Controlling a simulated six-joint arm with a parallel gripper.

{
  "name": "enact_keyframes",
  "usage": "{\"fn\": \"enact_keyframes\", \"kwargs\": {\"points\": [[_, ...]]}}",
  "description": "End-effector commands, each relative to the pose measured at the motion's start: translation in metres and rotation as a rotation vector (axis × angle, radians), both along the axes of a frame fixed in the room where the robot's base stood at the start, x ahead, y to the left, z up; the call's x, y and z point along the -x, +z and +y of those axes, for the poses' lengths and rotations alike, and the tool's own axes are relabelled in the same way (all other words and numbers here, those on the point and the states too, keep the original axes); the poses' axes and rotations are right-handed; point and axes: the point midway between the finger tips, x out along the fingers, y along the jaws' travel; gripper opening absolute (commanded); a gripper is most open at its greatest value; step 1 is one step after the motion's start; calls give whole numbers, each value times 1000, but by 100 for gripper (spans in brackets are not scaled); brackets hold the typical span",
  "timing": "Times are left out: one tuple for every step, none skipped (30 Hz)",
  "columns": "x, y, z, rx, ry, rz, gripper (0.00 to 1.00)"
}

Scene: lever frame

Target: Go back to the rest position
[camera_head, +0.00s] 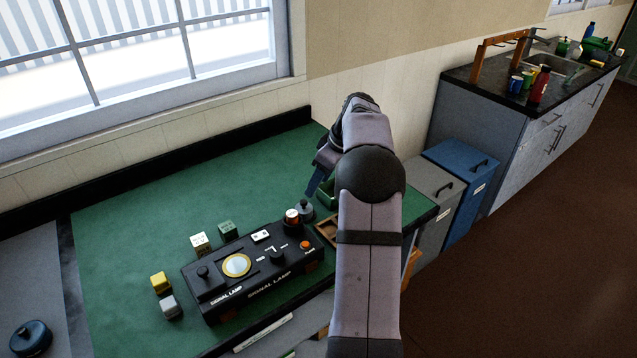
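My arm reaches up from the bottom right over the green table. The black signal lamp box (255,289) carries a round yellowish lamp (236,265), a black lever knob (203,272), small switches and an orange button (305,245).
Yellow (160,282), grey (170,306), white (200,242) and green (228,231) blocks stand around the box. A brown wooden tray (325,229) and a green container (327,194) lie partly behind my arm. The table's back left is clear, below the window.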

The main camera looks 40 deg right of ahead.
Motion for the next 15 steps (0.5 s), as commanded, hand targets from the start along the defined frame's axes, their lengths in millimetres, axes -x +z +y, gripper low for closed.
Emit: {"fn": "enact_keyframes", "kwargs": {"points": [[0,0,0,0,0,0,49],[0,0,0,0,0,0,49],[0,0,0,0,0,0,49],[0,0,0,0,0,0,49],[0,0,0,0,0,0,49],[0,0,0,0,0,0,49],[0,0,0,0,0,0,49],[0,0,0,0,0,0,49],[0,1,2,0,-2,1,49],[0,1,4,-1,-6,5,49],[1,1,7,-2,-10,8,49],[2,2,12,-3,-16,14,49],[2,3,16,-2,-23,19,49],[3,3,21,-4,-31,25,49],[6,4,29,-5,-45,34,49]]}}
